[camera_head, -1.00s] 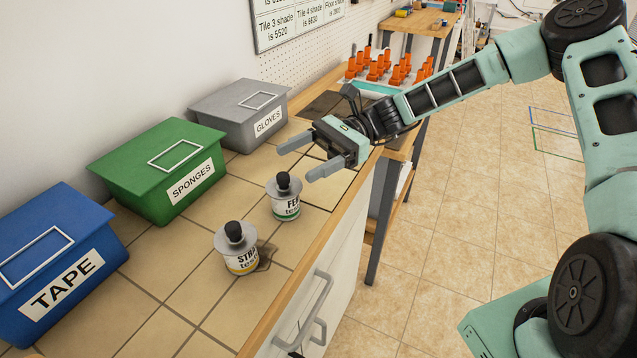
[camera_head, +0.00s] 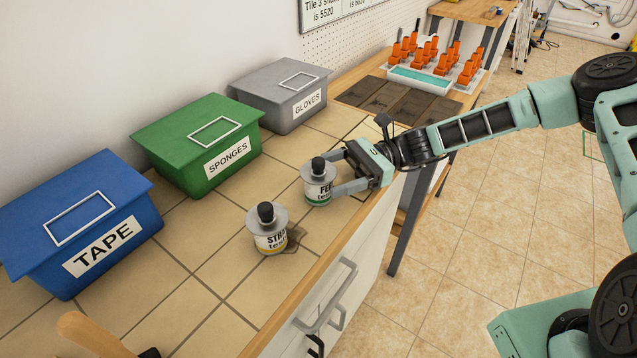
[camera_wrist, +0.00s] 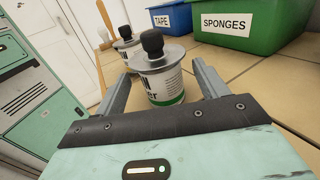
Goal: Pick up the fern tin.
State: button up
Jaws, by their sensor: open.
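The fern tin (camera_head: 318,186) is a small white can with a green band, a grey lid and a black knob, upright on the tiled counter. Its label partly reads "FE". My gripper (camera_head: 338,172) is open, with its fingers reaching either side of the tin from the right. In the wrist view the fern tin (camera_wrist: 163,82) stands between the two open fingers, with a gap visible on each side. A similar tin (camera_head: 268,232) with a yellow band, labelled "STRA", stands nearer on the counter, beside a dark stain.
Blue TAPE (camera_head: 85,228), green SPONGES (camera_head: 205,145) and grey GLOVES (camera_head: 284,97) bins line the wall. A wooden handle (camera_head: 88,335) lies at the near edge. A tray of orange-handled tools (camera_head: 420,80) is farther back. Bare tiles lie between bins and tins.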

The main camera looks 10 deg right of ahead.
aim_at(315, 179)
jog(key=shift+x, duration=1.95)
jog(key=c, duration=1.1)
jog(key=shift+c, duration=0.2)
jog(key=shift+r, duration=0.1)
